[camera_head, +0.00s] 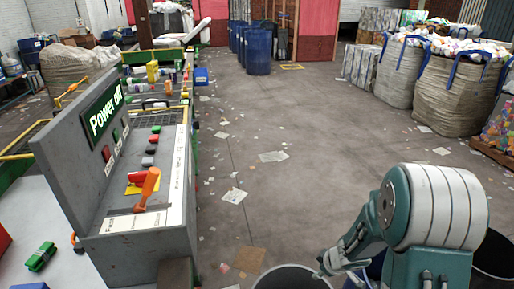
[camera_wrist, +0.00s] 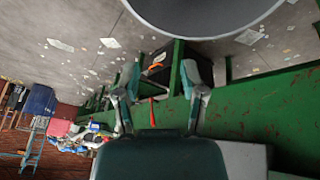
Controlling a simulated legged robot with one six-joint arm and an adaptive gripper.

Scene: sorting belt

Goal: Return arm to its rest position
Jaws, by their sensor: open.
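My arm shows at the lower right of the head view as teal and white links (camera_head: 435,205). My gripper (camera_head: 345,258) hangs to the left of them, above the floor and near the rims of round bins. In the wrist view my gripper (camera_wrist: 163,82) has its two fingers spread apart, with nothing between them in contact. Behind the fingers are a green frame (camera_wrist: 265,115) and a small orange-red item (camera_wrist: 155,68).
A grey control panel (camera_head: 95,140) reading "Power off" stands at the left, with an orange lever (camera_head: 147,188). The sorting belt (camera_head: 155,92) lies behind it. A round bin (camera_head: 290,278) is below my gripper. Blue barrels (camera_head: 258,52) and sacks (camera_head: 455,92) stand farther back. Open floor lies between.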

